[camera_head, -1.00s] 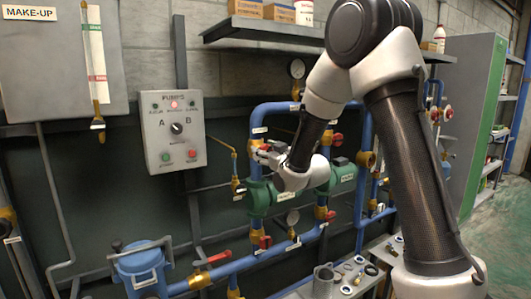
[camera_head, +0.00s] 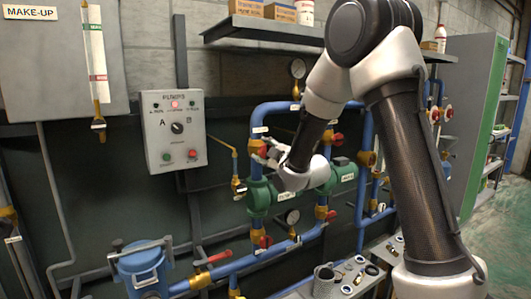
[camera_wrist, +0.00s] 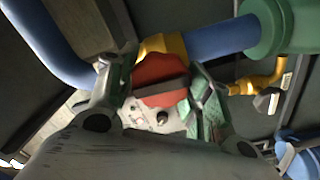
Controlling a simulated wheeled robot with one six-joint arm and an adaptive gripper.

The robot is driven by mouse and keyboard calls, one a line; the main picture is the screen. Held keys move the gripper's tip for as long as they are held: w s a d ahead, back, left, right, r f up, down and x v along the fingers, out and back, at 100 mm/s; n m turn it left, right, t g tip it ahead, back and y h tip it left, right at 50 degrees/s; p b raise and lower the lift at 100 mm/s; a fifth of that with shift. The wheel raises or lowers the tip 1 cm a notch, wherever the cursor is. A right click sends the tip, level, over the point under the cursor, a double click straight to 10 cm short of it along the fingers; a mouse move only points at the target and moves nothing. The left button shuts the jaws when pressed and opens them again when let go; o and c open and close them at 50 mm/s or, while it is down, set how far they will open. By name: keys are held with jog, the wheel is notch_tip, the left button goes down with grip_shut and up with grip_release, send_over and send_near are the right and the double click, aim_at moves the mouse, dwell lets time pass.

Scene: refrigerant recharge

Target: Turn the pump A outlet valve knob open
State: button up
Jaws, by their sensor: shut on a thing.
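The red valve knob (camera_wrist: 160,82) sits on a brass valve body (camera_wrist: 163,45) on the blue pipe (camera_wrist: 222,38) in the wrist view. My gripper (camera_wrist: 152,88) is shut on the knob, with one finger on each side of it. In the head view my gripper (camera_head: 268,150) is at the valve above the left green pump (camera_head: 262,197). The knob shows there only as a small red patch (camera_head: 264,150), partly hidden by my gripper. The knob's exact turn angle is hard to tell.
A grey control box (camera_head: 172,130) marked PUMPS hangs to the left. A pressure gauge (camera_head: 297,68) is above the pipes. Other red valve handles (camera_head: 220,257) sit on the lower pipe. A workbench (camera_head: 350,282) with small parts stands below right.

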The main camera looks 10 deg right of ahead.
dwell(0.4)
jog(key=o, duration=1)
jog(key=shift+o, duration=0.2)
jog(key=shift+s, duration=0.1)
jog(key=v, duration=0.7)
jog(key=shift+s, duration=0.1)
